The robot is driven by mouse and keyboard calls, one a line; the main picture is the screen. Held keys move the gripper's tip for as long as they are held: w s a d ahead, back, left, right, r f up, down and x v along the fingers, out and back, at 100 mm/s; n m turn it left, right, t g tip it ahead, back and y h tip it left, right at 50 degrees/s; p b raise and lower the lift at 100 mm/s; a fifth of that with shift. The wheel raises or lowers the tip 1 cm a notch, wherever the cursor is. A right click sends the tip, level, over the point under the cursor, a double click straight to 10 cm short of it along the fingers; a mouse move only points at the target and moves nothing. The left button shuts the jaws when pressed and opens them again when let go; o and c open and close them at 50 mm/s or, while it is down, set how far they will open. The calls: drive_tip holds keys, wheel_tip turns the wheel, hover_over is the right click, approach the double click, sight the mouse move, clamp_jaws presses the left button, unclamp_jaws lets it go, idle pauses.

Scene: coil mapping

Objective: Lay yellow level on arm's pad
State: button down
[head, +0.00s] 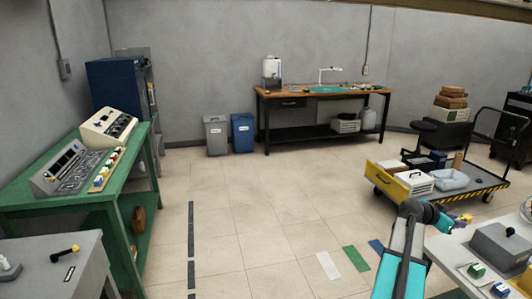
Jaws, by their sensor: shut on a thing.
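My arm rises from the bottom right in grey and teal. My gripper (456,221) is at its far end, small and partly hidden by the wrist. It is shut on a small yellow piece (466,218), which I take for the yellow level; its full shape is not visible. It appears just beyond the white table's far edge. I cannot make out a pad that is clearly the arm's.
The white table (449,256) at lower right bears a grey box (501,244) and small capped blocks. A loaded cart (470,184) stands beyond. Left are a green bench (60,198) and a grey table (35,262). The middle floor is clear, with coloured strips (355,258).

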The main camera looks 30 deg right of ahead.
drive_tip(key=w+a+r+n+t, duration=0.2)
drive_tip(key=w+a, duration=0.4)
drive_tip(key=w, duration=0.5)
drive_tip(key=w+a+r+n+t, duration=0.15)
drive_tip(key=w+a, duration=0.35)
drive_tip(key=w, duration=0.6)
drive_tip(key=w+a+r+n+t, duration=0.2)
drive_tip(key=w+a+n+t, duration=0.3)
drive_tip(key=w+a, duration=1.4)
drive_tip(key=w+a+r+n+t+y, duration=0.15)
drive_tip(key=w+a, duration=0.25)
drive_tip(key=a, duration=0.7)
drive_tip(key=w+a+n+t+y, duration=0.2)
drive_tip(key=w+a+t, duration=0.1)
drive_tip(key=a, duration=0.9)
drive_tip(key=w+a+r+n+t+y, duration=0.1)
drive_tip(key=a+n+y, duration=0.3)
drive_tip(key=a, duration=0.8)
drive_tip(key=a+r+n+t+y, duration=0.3)
drive_tip(key=a+n+y, duration=0.1)
drive_tip(key=a, duration=0.9)
drive_tip(key=shift+w+n+y, duration=0.4)
drive_tip(key=shift+y, duration=0.25)
drive_tip(key=shift+a+r, duration=0.1)
